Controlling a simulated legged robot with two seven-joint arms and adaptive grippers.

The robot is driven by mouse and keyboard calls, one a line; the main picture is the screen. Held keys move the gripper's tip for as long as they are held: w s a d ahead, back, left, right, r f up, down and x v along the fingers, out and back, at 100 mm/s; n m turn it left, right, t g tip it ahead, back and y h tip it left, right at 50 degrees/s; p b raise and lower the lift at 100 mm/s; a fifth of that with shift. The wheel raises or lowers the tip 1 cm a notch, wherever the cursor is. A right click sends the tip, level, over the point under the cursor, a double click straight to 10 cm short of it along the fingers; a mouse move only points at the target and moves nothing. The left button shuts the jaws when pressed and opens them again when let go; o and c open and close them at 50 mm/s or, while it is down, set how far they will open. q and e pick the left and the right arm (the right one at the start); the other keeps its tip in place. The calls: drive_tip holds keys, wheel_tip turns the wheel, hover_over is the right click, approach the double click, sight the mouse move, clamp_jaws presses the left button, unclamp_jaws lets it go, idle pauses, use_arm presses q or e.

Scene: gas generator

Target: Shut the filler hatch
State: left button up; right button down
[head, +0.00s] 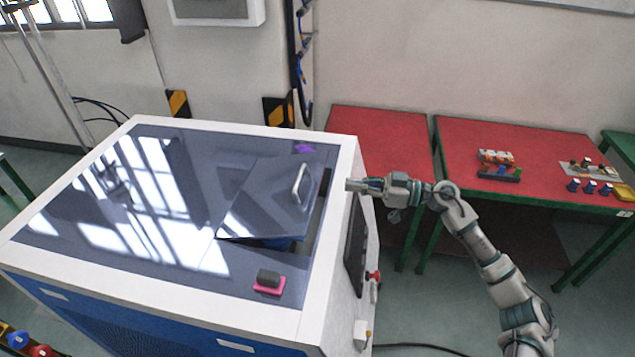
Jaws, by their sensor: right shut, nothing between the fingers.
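The filler hatch (262,197) is a dark, glossy panel in the top of the white and blue generator (345,160). A pale bar handle (299,184) stands on its right part. The hatch sits ajar: a dark gap shows along its right side, and some blue shows below its front edge. My right gripper (350,184) is shut and empty at the generator's right top edge, to the right of the handle and apart from it. My left gripper is not in view.
A black block on a pink base (268,288) sits on the generator top near the front. A purple item (304,148) lies near its back edge. Red-topped tables (465,145) with small parts stand to the right. A red knob (374,276) sticks out from the generator's right side.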

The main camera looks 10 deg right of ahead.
drive_tip(key=p, duration=0.2)
hover_over(316, 189)
drive_tip(key=s, duration=0.3)
drive_tip(key=shift+a+r, duration=0.15)
drive_tip(key=shift+a, duration=0.1)
wheel_tip(316, 189, down, 3)
drive_tip(key=shift+s+f, duration=0.1)
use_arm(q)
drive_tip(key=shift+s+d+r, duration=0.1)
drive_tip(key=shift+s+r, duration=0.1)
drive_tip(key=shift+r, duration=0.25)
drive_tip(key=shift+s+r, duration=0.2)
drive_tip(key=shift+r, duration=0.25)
use_arm(e)
drive_tip(key=shift+d+f, duration=0.45)
drive_tip(key=shift+d, duration=0.15)
